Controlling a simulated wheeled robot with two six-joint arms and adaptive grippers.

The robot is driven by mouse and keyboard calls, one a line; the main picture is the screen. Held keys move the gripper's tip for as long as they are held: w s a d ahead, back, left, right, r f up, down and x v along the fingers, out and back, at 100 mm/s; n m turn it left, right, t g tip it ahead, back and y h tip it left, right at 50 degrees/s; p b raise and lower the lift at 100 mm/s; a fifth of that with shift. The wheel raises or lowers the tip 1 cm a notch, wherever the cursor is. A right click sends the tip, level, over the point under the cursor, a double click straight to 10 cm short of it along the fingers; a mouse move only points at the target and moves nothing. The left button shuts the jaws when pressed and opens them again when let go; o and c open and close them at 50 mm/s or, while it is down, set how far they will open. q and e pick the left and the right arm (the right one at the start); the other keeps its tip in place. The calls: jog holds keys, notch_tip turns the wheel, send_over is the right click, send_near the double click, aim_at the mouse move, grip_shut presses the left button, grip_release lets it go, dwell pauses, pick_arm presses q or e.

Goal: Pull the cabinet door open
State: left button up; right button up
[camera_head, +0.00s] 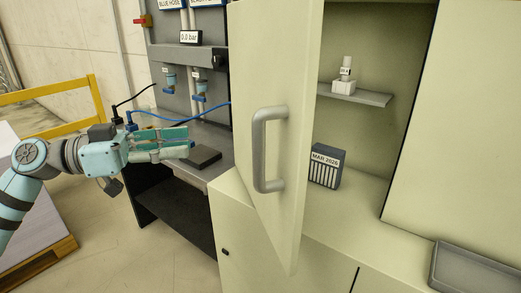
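The cream cabinet door (285,217) stands partly open, swung out toward me. The cabinet's inside shows to its right. A grey vertical bar handle (259,150) is on the door's face. My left gripper (188,142) is to the left of the handle, apart from it, with its fingers pointing right toward the door. The fingers lie nearly one over the other in this view, so how far apart they are is unclear. Nothing shows between them. My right gripper is not in the picture.
Inside the cabinet are a shelf (360,95) with a small white item (344,86) and a dark box (326,167) marked MAR 2026. A grey tray (475,270) lies at the lower right. A grey bench (205,172) with hoses stands behind my gripper. A yellow rail (50,93) is at left.

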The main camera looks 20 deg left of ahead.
pick_arm(q)
jog(key=s+d+r+m+g+h, duration=0.1)
jog(key=s+d+r+m+g, duration=0.1)
jog(key=s+d+r, duration=0.15)
jog(key=p+x, duration=0.2)
jog(key=x, duration=0.2)
jog(key=p+x, duration=0.2)
jog(key=x, duration=0.2)
jog(key=p+x, duration=0.3)
jog(key=x, duration=0.1)
jog(key=shift+w+f, duration=0.35)
jog(key=shift+w, duration=0.05)
jog(key=shift+w+d+f, duration=0.15)
jog(key=shift+w, duration=0.05)
grip_shut()
